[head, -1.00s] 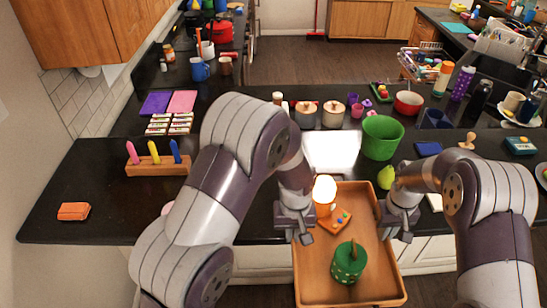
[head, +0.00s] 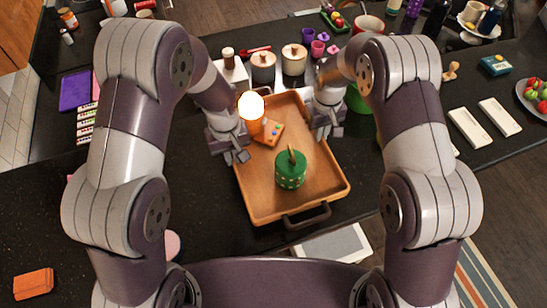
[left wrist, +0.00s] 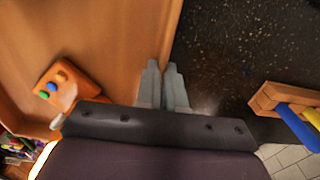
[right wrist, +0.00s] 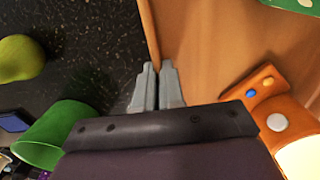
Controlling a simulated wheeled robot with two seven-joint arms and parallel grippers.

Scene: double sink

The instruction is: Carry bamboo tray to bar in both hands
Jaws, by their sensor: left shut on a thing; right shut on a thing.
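The bamboo tray (head: 262,207) is over the dark counter in the head view. It holds a green dotted canister (head: 291,172), an orange lamp with a glowing globe (head: 251,108) and an orange block with coloured buttons (head: 270,134). My left gripper (head: 240,157) is shut on the tray's left wall, which also shows in the left wrist view (left wrist: 172,25). My right gripper (head: 323,136) is shut on the opposite wall, seen in the right wrist view (right wrist: 150,30). A dark handle (head: 307,216) is on the tray's near end. Whether the tray touches the counter, I cannot tell.
Lidded pots (head: 263,67) stand just beyond the tray. A green bowl (right wrist: 55,135) and a yellow-green pear (right wrist: 18,58) lie outside my right gripper. A wooden holder with coloured pegs (left wrist: 285,98) is outside my left gripper. The counter left of the tray looks mostly clear.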

